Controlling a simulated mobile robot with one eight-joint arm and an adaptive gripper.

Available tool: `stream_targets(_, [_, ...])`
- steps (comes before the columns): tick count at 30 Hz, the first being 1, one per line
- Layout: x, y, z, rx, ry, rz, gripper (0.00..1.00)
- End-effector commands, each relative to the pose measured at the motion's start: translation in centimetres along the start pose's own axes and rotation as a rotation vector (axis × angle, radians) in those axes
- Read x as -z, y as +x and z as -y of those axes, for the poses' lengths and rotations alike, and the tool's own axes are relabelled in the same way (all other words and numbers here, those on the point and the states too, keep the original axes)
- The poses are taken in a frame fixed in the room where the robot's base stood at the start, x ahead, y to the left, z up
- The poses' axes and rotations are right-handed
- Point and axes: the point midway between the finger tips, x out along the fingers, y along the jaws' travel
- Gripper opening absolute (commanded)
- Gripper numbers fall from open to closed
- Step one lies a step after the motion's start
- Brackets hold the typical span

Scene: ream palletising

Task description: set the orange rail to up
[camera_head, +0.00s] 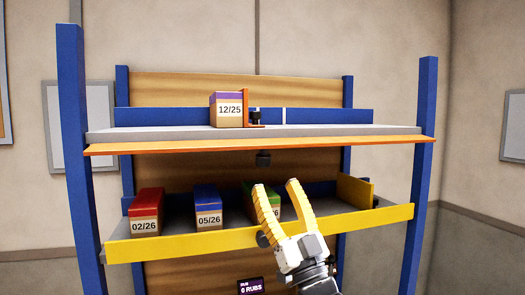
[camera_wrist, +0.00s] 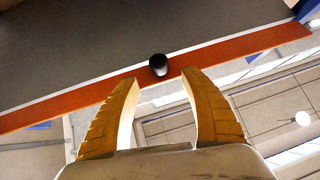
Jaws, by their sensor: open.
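The orange rail (camera_head: 330,144) runs along the front edge of the upper shelf. It lies low, tilted outward, and does not stand above the shelf surface. A dark knob (camera_head: 263,160) hangs below its middle. My gripper (camera_head: 277,188) is open and empty, pointing up from below, in front of the lower shelf. In the wrist view the orange rail (camera_wrist: 85,95) crosses diagonally, and the black knob (camera_wrist: 158,65) shows just beyond and between the open fingertips (camera_wrist: 160,80). The knob and fingers look apart.
The upper shelf (camera_head: 350,131) holds a purple-topped box marked 12/25 (camera_head: 228,110) beside an orange bracket (camera_head: 248,108). The lower shelf has a raised yellow rail (camera_head: 180,246), with red (camera_head: 146,212), blue (camera_head: 208,207) and partly hidden green (camera_head: 250,200) boxes behind it. Blue posts (camera_head: 420,150) flank the rack.

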Motion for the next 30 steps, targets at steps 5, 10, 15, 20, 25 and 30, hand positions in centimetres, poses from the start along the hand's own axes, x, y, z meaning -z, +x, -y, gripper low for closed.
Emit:
stream_targets(5, [0.1, 3.9, 0.0, 0.0, 0.001, 0.001, 0.54])
stream_targets(10, [0.1, 6.8, -0.1, -0.001, 0.001, 0.002, 0.54])
stream_targets(15, [0.0, 8.3, 0.0, -0.001, 0.001, 0.003, 0.54])
stream_targets(20, [-0.1, 8.6, -0.1, -0.002, 0.0, 0.003, 0.54])
stream_targets(25, [-0.1, 8.6, -0.1, -0.002, 0.0, 0.003, 0.52])
stream_targets(30, [0.0, 8.6, -0.1, -0.002, 0.0, 0.003, 0.0])
